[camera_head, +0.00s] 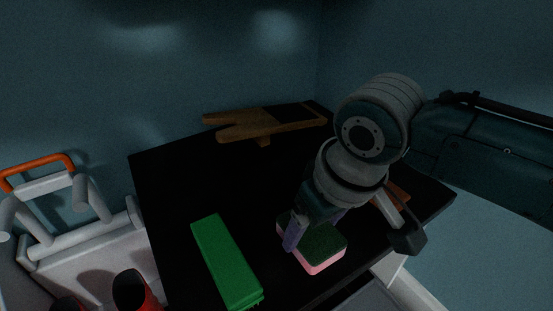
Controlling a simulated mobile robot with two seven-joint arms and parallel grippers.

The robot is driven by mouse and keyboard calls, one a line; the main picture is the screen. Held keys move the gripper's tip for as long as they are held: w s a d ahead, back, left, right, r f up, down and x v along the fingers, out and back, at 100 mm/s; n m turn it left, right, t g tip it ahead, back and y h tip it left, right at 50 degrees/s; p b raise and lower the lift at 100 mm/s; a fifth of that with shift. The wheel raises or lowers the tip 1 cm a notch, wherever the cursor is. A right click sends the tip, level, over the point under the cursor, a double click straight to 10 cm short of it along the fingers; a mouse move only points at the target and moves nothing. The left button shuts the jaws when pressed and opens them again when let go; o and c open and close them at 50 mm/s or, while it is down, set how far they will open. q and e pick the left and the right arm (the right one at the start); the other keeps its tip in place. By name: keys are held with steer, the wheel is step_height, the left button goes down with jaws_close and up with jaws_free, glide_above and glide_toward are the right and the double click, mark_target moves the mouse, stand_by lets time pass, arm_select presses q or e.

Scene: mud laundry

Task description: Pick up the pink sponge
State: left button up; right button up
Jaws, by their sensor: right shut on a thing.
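The pink sponge (322,264) has a dark green top and lies at the front of the black table top (170,185). My right gripper (312,232) comes down over it from the upper right and is shut on it. The gripper and wrist hide the sponge's back part. I cannot tell whether the sponge is clear of the table. My left gripper is not in view.
A green brush (226,260) lies just left of the sponge. A brown wooden object (262,124) lies at the back. An orange-brown item (392,193) is partly hidden behind my wrist. A white frame with an orange handle (38,170) stands left of the table.

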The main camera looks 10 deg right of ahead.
mark_target(313, 232)
steer(key=shift+c, duration=0.2)
steer(key=shift+r, duration=0.2)
step_height(313, 232, up, 20)
steer(key=p, duration=1.1)
